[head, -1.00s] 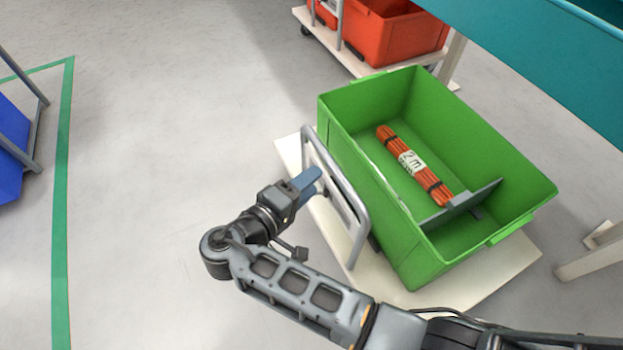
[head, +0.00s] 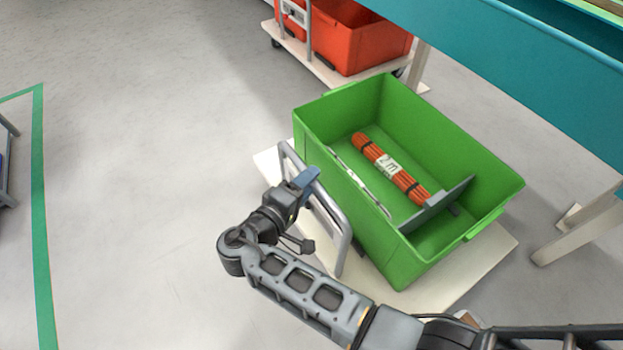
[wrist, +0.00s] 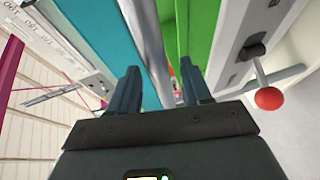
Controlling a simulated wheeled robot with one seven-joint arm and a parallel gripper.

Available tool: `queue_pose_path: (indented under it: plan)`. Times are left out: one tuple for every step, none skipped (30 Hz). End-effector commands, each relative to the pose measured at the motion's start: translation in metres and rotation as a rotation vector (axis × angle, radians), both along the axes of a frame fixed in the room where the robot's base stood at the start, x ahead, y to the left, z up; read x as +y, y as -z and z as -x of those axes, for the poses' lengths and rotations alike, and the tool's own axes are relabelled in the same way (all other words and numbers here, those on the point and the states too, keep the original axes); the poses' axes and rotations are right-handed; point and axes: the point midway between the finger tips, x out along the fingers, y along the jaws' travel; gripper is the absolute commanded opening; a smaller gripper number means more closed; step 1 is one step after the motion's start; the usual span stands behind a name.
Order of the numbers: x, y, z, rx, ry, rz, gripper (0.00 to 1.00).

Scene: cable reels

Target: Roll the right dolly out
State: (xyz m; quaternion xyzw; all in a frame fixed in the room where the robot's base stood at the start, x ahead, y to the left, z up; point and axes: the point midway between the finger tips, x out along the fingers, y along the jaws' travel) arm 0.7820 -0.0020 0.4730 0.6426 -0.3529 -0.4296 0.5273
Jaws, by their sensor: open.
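A white flat dolly (head: 475,262) with a grey tube handle (head: 342,262) carries a green crate (head: 400,250). An orange cable bundle (head: 375,150) with a "2 m" label lies in the crate beside a grey divider (head: 440,205). My gripper (head: 306,180) is at the upper rail of the handle, on the crate's left side. In the wrist view its two fingers (wrist: 158,88) stand apart. A grey bar (wrist: 150,45) appears to run between them, with the green crate (wrist: 203,25) behind. I cannot tell whether either finger touches the bar.
A second white dolly (head: 325,68) with red crates (head: 365,45) stands at the back. A teal table (head: 500,65) with a pale leg (head: 580,228) is at the right. Green floor tape (head: 42,220) runs down the left. The floor between tape and handle is clear. A red-knobbed lever (wrist: 268,98) shows in the wrist view.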

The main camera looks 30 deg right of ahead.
Motion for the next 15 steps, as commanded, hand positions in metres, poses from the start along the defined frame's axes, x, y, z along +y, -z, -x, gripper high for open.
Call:
queue_pose_path:
  plan:
    - [-0.006, 0.002, -0.002, -0.001, 0.001, 0.000, 0.48]
    - [-0.008, 0.003, -0.004, 0.000, 0.000, 0.000, 0.48]
    - [-0.011, 0.003, -0.005, 0.000, 0.000, 0.000, 0.48]
    - [-0.013, 0.003, -0.006, 0.000, 0.001, 0.000, 0.48]
    - [-0.015, 0.003, -0.006, 0.000, 0.000, 0.000, 0.48]
    - [-0.016, 0.004, -0.007, 0.000, 0.000, -0.001, 0.48]
    - [-0.017, 0.004, -0.007, 0.000, 0.000, -0.001, 0.48]
    - [-0.018, 0.004, -0.008, 0.001, -0.001, -0.001, 0.48]
    - [-0.018, 0.004, -0.008, 0.001, -0.001, -0.001, 0.48]
    - [-0.018, 0.004, -0.008, 0.001, -0.001, -0.001, 0.48]
    - [-0.018, 0.003, -0.008, 0.001, -0.001, -0.001, 0.48]
    - [-0.018, 0.003, -0.008, 0.001, -0.001, -0.001, 0.48]
    - [-0.018, 0.003, -0.008, 0.001, -0.001, -0.001, 0.48]
    - [-0.018, 0.003, -0.008, 0.001, -0.001, -0.001, 0.48]
    - [-0.018, 0.003, -0.008, 0.001, -0.001, 0.000, 0.47]
